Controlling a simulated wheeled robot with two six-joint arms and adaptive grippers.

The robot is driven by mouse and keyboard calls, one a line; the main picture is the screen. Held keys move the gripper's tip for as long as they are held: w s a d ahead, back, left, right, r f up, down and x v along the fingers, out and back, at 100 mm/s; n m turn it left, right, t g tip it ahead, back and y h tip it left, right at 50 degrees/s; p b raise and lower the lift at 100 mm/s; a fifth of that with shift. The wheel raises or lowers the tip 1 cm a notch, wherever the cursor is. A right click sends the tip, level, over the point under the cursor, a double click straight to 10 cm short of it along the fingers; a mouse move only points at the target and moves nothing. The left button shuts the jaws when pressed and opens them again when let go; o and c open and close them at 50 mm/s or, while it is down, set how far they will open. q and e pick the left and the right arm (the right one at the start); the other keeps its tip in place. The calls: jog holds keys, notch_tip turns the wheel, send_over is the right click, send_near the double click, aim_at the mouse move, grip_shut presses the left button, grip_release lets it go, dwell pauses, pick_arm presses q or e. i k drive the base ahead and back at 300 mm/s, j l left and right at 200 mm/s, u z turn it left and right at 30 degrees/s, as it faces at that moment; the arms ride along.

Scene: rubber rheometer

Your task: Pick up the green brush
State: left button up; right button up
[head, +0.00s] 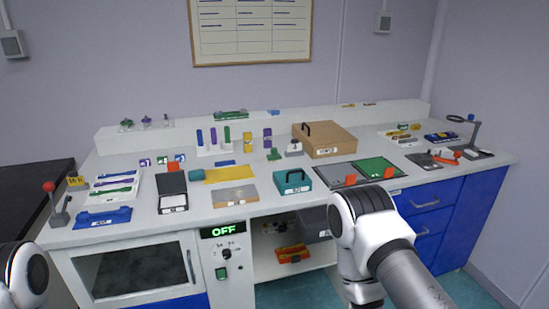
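Several green things show in the head view, and at this size I cannot tell for certain which is the green brush. A small green object (274,155) with an upright part stands on the bench near the middle, left of a small weight-like block. A long green item (231,115) lies on the raised back shelf. A white tray (85,199) at the left holds slim tools, one of them green. Neither of my grippers is in view; only parts of my arms show, at the lower left corner and the lower right.
A brown box (323,139) with a black handle stands at the back. A teal box (293,182) and a black-lidded case (173,192) sit near the front. Grey and green mats (380,168) lie right of centre. A red-knobbed lever (54,205) stands at the left edge.

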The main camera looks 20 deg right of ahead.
aim_at(273, 157)
jog(key=i+l+u, duration=0.15)
jog(key=l, duration=0.3)
jog(key=i+l+u, duration=0.1)
jog(key=l, duration=0.4)
jog(key=i+l+u, duration=0.15)
jog(key=l, duration=0.35)
jog(key=k, duration=0.05)
